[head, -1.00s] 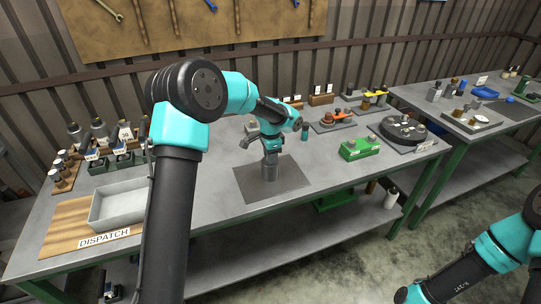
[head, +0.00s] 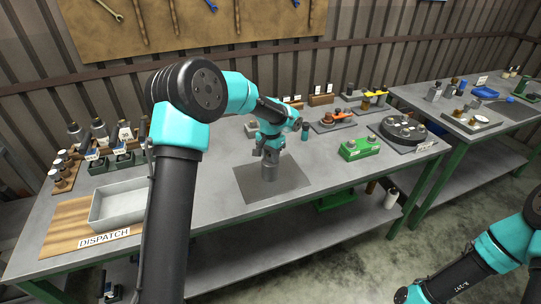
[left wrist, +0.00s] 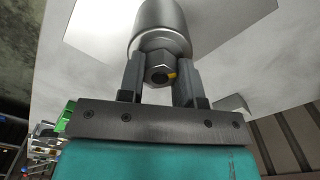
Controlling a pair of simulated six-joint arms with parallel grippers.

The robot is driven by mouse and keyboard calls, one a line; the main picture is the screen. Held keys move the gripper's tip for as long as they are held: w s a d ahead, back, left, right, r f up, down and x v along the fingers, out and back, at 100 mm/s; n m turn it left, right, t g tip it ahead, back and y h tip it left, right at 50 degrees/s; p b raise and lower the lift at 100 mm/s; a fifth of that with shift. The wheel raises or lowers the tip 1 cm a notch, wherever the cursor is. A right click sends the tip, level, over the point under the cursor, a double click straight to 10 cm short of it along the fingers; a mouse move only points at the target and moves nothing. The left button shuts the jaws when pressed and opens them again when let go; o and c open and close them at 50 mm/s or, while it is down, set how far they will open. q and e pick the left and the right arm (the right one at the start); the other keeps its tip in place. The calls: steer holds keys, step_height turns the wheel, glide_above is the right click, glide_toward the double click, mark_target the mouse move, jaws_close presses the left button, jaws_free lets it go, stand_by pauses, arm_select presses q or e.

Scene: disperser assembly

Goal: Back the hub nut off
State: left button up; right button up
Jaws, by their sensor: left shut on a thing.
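The hub nut (left wrist: 158,66) is a grey hex nut with a yellow mark on its right side, at the end of a metal cylindrical hub (left wrist: 160,25) in the left wrist view. My left gripper (left wrist: 160,82) is shut on the nut, one finger at each side. In the head view the hub (head: 269,168) stands upright on a dark grey mat, and my left gripper (head: 268,148) is at its top. The nut is hidden there by the gripper. My right arm shows at the lower right of the head view, but its gripper is not visible.
The dark mat (head: 290,180) is otherwise clear. A green block (head: 360,149) and a round dark fixture (head: 403,128) stand to the right. A grey tray (head: 118,207) on a wooden board is at the left. Several small parts line the back.

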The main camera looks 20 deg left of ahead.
arm_select(q)
steer(key=n, duration=0.3)
steer(key=shift+n, duration=2.4)
steer(key=o, duration=0.9)
step_height(320, 180, up, 18)
steer(key=shift+f, duration=0.25)
steer(key=shift+f, duration=0.1)
